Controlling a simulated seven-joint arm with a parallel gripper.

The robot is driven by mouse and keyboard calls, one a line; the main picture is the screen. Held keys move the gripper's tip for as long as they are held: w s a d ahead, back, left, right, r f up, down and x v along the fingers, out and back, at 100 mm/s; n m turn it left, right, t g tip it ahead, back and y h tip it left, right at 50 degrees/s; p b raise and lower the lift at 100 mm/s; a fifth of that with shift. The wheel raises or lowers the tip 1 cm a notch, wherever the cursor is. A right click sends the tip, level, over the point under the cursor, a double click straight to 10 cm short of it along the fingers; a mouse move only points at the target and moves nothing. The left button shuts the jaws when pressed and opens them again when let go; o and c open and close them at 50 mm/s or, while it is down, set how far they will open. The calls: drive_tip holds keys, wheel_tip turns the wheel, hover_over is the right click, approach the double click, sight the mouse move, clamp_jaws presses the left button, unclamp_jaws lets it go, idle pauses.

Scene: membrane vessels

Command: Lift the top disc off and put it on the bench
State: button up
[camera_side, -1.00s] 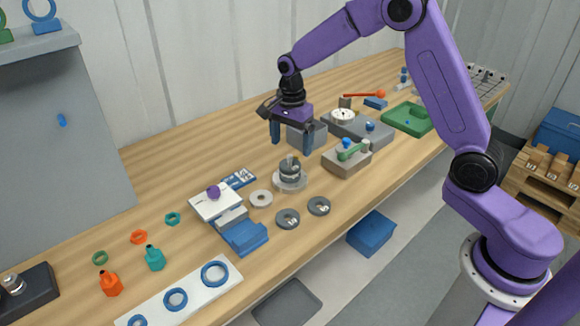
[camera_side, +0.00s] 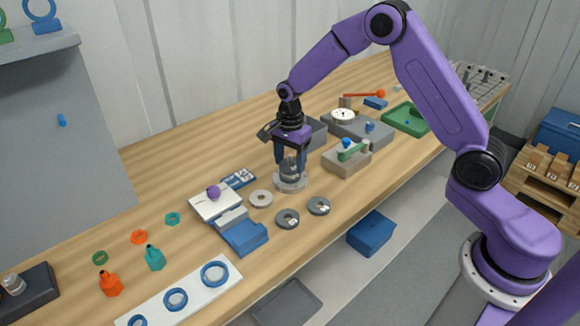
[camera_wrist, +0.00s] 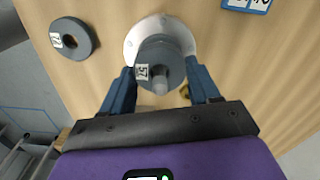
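A stack of dark grey discs (camera_side: 289,170) sits on a round pale metal base (camera_side: 291,185) on the bench. In the wrist view the top disc (camera_wrist: 153,52) carries a white label and a grey post rises at its middle; the pale base (camera_wrist: 133,38) shows beyond it. My gripper (camera_side: 291,164) is lowered over the stack and points down. In the wrist view my gripper (camera_wrist: 160,74) has one finger against each side of the top disc, with no clear gap. The lower part of the stack is largely hidden.
Two loose labelled grey discs (camera_side: 288,219) (camera_side: 319,206) and a pale ring (camera_side: 261,198) lie in front on the bench (camera_side: 190,250). A blue and white fixture (camera_side: 240,232) stands at left.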

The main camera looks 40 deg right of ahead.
drive_tip(key=c, duration=0.3)
drive_tip(key=shift+c, duration=0.2)
wheel_tip(320, 180, up, 13)
idle(0.7)
